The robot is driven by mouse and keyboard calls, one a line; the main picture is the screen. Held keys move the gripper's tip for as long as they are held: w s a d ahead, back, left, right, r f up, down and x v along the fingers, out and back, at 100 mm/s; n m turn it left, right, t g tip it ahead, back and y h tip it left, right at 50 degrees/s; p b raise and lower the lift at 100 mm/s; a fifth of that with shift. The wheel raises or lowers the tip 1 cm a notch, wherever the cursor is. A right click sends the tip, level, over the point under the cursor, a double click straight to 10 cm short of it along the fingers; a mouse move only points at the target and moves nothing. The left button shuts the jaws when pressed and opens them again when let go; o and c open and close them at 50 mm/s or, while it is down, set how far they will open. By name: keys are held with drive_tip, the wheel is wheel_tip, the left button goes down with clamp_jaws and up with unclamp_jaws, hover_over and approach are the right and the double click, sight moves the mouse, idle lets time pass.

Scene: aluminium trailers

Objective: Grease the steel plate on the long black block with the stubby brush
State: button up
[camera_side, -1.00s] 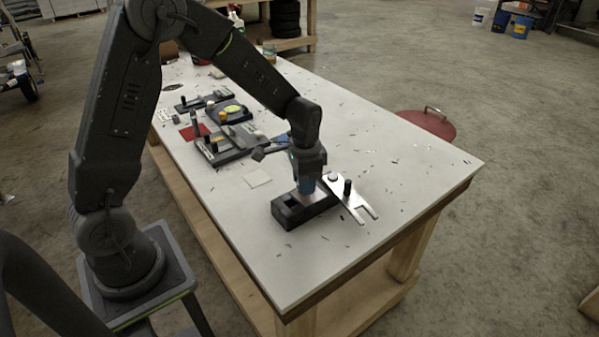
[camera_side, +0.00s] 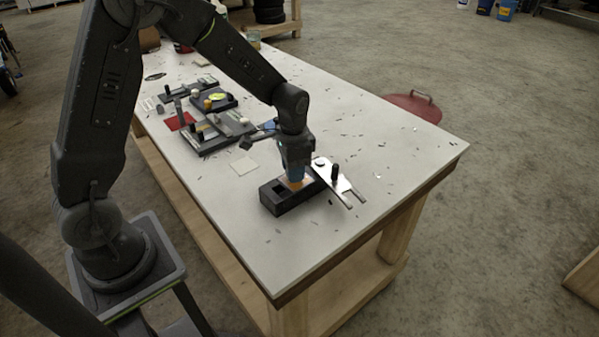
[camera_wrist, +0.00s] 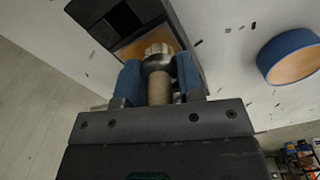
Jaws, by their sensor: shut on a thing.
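The long black block (camera_side: 276,205) lies on the white table, with a dark square pocket at its left end. It also shows in the wrist view (camera_wrist: 182,18). The steel plate (camera_side: 309,181) is on its top, partly hidden by my gripper; an amber tone shows on it below my fingers and near the bristles in the wrist view (camera_wrist: 134,47). My gripper (camera_wrist: 158,80) is shut on the stubby brush (camera_wrist: 159,62), which has a tan handle, metal collar and pale bristles. The bristles are over the plate; I cannot tell whether they touch.
A flat silver forked tool (camera_side: 343,187) with a black knob lies close right of the block. A blue round tin (camera_wrist: 290,58) with amber inside stands nearby in the wrist view. Black fixtures (camera_side: 215,132) and a pale square (camera_side: 244,165) lie farther back.

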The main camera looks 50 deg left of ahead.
drive_tip(key=shift+a, duration=1.25)
drive_tip(key=shift+w+a, duration=0.15)
drive_tip(key=shift+w, duration=0.3)
drive_tip(key=shift+d, duration=3.6)
drive_tip(key=shift+a, duration=3.6)
wheel_tip(320, 180, up, 8)
drive_tip(key=shift+s, duration=0.1)
